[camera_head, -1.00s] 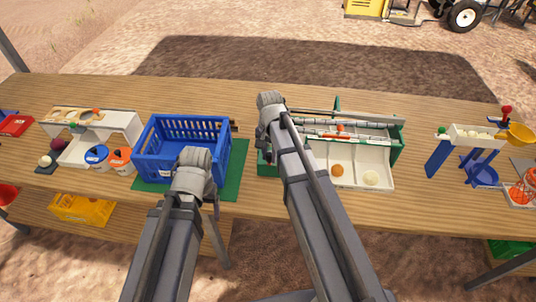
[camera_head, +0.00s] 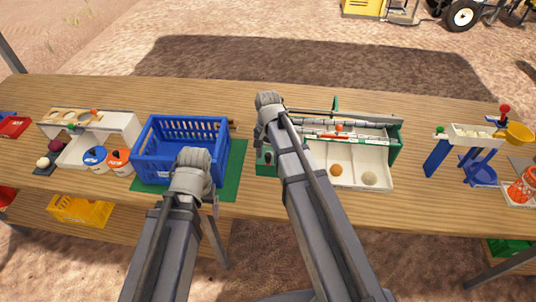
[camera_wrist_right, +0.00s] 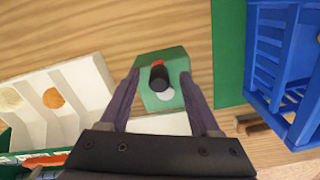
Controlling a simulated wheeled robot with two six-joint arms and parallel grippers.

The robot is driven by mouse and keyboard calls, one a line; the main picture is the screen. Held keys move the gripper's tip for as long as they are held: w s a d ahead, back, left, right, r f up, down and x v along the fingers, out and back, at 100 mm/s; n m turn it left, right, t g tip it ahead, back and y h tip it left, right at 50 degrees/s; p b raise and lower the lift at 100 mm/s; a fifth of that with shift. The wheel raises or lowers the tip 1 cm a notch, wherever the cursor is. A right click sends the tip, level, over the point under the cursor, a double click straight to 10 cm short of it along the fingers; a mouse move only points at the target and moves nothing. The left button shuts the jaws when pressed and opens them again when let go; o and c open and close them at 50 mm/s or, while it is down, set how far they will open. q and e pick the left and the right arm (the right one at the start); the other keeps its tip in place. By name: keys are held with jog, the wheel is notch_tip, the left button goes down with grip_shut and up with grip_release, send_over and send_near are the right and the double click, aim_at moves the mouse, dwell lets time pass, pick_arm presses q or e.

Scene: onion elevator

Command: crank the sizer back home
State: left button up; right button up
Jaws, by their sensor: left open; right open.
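The sizer (camera_head: 397,150) is a green and white machine with long bars across its top and white bins in front. An orange-brown onion (camera_head: 336,170) and a pale onion (camera_head: 369,179) lie in separate bins. A green block (camera_wrist_right: 178,68) at its left end carries a dark crank knob (camera_wrist_right: 159,77) with a red part behind it. My right gripper (camera_wrist_right: 163,90) is open, its fingers on either side of the knob in the wrist view; contact cannot be told. My left gripper (camera_head: 214,200) is open and mostly hidden behind its wrist, near the blue crate's front right corner.
The blue crate (camera_head: 185,122) stands on a green mat (camera_head: 232,180) left of the sizer. A white stand (camera_head: 118,122) with two tubs is further left. A blue-legged stand (camera_head: 437,157) with a yellow funnel is at the right. Bare table lies behind the sizer.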

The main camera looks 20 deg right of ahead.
aim_at(267, 155)
jog(key=shift+r+p, duration=3.45)
jog(key=shift+r, duration=0.1)
jog(key=shift+f, duration=0.1)
jog(key=shift+s+a, duration=0.25)
jog(key=s+a+n+h, duration=0.1)
jog(key=s+a+n, duration=1)
jog(key=s, duration=0.4)
jog(key=shift+s+a+n, duration=0.15)
jog(key=shift+a+n, duration=0.05)
jog(key=shift+n, duration=0.3)
